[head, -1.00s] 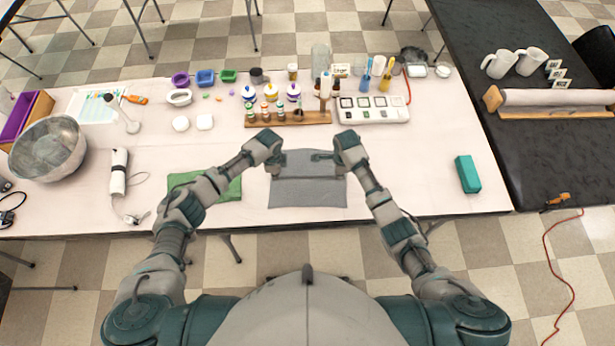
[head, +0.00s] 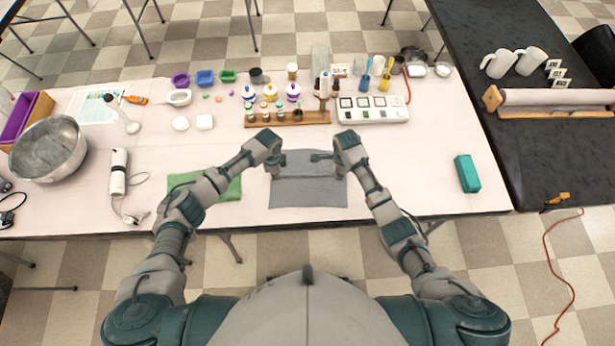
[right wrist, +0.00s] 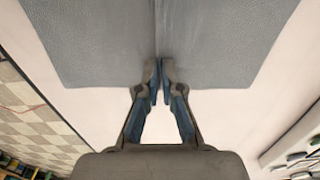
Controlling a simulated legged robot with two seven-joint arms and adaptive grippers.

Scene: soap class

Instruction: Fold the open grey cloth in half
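The grey cloth (head: 308,193) lies spread at the table's front middle. A crease or ridge runs across it from side to side. My left gripper (head: 276,167) is at the cloth's left edge; its fingers are too small to tell open from shut. My right gripper (head: 322,157) is at the right edge. In the right wrist view my right gripper (right wrist: 160,80) has its fingertips nearly together on the edge of the cloth (right wrist: 215,45), where the ridge begins, and appears to pinch it.
A green cloth (head: 228,188) lies left, partly under my left arm. A wooden rack of bottles (head: 288,118) and a white tray (head: 372,108) stand behind the cloth. A teal box (head: 467,173) stands right. The white table (head: 420,180) is clear between the cloth and box.

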